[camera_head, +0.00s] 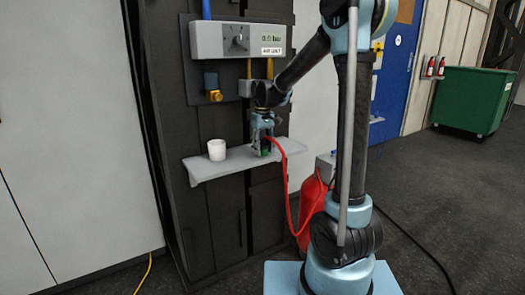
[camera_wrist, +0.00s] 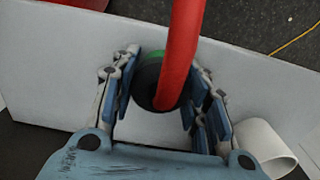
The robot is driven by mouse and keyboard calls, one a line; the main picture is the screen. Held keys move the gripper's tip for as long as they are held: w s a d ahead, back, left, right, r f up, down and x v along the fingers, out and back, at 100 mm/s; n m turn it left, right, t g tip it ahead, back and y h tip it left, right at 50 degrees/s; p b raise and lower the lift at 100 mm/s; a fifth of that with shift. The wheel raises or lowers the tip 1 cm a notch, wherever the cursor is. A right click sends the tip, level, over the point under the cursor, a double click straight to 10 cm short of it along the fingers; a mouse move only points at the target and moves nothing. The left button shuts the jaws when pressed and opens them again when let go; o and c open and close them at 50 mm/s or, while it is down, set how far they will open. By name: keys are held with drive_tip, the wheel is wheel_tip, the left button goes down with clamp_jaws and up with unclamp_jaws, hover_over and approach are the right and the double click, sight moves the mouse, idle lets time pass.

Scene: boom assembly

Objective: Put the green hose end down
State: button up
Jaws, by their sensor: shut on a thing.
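The green hose end (camera_head: 265,152) is at the lower tip of my gripper (camera_head: 262,140), just over or on the grey shelf (camera_head: 205,172); I cannot tell whether it touches. In the wrist view my gripper (camera_wrist: 162,95) is shut on the hose end, whose dark collar and green rim (camera_wrist: 150,68) show between the fingers. The red hose (camera_wrist: 184,40) crosses over the hose end and hides part of it. In the head view the red hose (camera_head: 289,185) loops from the gripper down to the right.
A white cup (camera_head: 217,150) stands on the shelf left of my gripper, and it is close by in the wrist view (camera_wrist: 262,142). A red cylinder (camera_head: 312,200) stands on the floor behind my arm. The shelf's left end is bare.

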drive_tip(key=shift+s+f, duration=0.1)
drive_tip(key=shift+f, duration=0.2)
drive_tip(key=o, duration=1.4)
drive_tip(key=shift+r, duration=0.1)
